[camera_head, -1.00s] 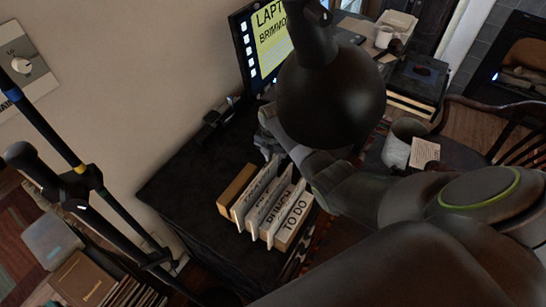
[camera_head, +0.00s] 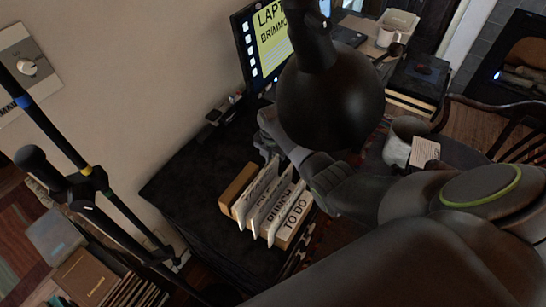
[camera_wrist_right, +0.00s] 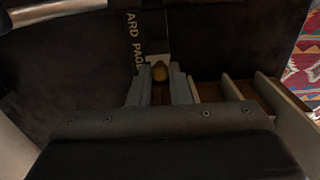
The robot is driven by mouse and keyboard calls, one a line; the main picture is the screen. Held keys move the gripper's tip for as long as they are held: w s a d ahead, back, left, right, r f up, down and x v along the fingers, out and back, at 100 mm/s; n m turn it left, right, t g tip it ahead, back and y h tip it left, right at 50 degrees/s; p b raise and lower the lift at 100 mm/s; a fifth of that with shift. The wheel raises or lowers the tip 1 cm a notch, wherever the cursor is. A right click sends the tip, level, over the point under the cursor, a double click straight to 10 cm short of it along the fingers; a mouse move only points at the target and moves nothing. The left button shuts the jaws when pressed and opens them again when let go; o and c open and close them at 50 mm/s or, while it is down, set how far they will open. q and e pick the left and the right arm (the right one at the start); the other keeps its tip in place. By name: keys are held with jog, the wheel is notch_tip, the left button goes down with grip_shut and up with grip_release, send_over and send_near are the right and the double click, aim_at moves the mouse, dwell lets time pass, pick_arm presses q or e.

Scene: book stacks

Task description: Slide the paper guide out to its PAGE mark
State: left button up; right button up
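In the right wrist view, the brass-yellow knob (camera_wrist_right: 160,73) of what looks like the paper guide sits between my right gripper's grey fingers (camera_wrist_right: 160,88). The fingers close in on both its sides, and the rest of the guide is mostly hidden. A black strip (camera_wrist_right: 135,40) just beyond and to the left reads "ARD PAGE", partly cut off. In the head view, my right gripper (camera_head: 270,153) is low over the dark desk, behind the card file; its tips and the guide are hard to make out. My left gripper is not in view.
A card file (camera_head: 270,207) with lettered dividers stands close beside my right gripper. A lit monitor (camera_head: 262,40) is behind. A mug (camera_head: 398,145) stands to the right. A black stand (camera_head: 90,185) and a box of folders (camera_head: 88,280) are at left.

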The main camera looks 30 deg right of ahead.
jog(key=o, duration=0.4)
jog(key=shift+a, duration=0.1)
jog(key=shift+r, duration=0.45)
notch_tip(320, 180, up, 16)
jog(key=shift+r, duration=0.25)
